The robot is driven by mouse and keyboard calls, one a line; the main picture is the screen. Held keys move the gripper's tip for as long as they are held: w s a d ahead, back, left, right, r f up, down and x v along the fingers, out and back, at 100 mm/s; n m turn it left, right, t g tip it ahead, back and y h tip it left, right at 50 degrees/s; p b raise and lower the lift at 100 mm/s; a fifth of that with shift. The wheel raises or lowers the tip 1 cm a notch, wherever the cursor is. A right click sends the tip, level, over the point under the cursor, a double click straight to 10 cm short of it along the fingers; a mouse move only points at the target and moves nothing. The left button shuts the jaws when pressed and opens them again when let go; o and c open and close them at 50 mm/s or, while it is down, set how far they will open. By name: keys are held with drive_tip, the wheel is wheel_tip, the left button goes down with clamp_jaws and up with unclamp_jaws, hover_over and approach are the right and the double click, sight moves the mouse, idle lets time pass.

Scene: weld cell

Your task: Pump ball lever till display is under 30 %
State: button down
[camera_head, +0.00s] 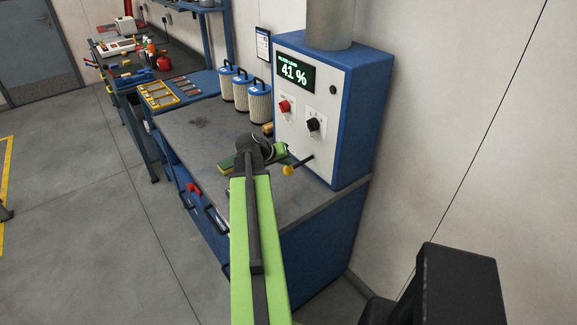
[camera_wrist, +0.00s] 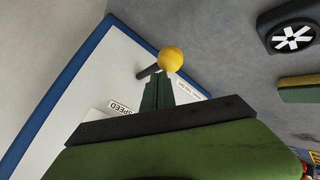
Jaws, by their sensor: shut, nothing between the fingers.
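The blue and white cabinet (camera_head: 355,110) stands on the bench, and its display (camera_head: 294,73) reads 41 %. A lever with a yellow ball (camera_head: 288,171) sticks out low on its front panel. The ball (camera_wrist: 171,59) and its dark rod (camera_wrist: 147,72) also show in the wrist view. My gripper (camera_head: 287,150) is at the panel, close by the lever. In the wrist view its fingers (camera_wrist: 158,84) are shut and empty, with their tips beside the ball and rod. I cannot tell whether they touch the lever.
A red switch (camera_head: 284,107) and a black dial (camera_head: 313,124) sit above the lever. Several filter cartridges (camera_head: 259,101) stand behind on the bench. A green and yellow sponge (camera_head: 227,165) lies left of my wrist. The bench top (camera_head: 190,125) has bare room at left.

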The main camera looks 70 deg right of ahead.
sight(287, 168)
drive_tip(key=shift+f+b, duration=1.55)
drive_tip(key=shift+f, duration=0.1)
idle(1.0)
idle(0.5)
drive_tip(key=shift+r+p, duration=2.65)
wheel_tip(287, 168, up, 5)
drive_tip(key=p, duration=0.5)
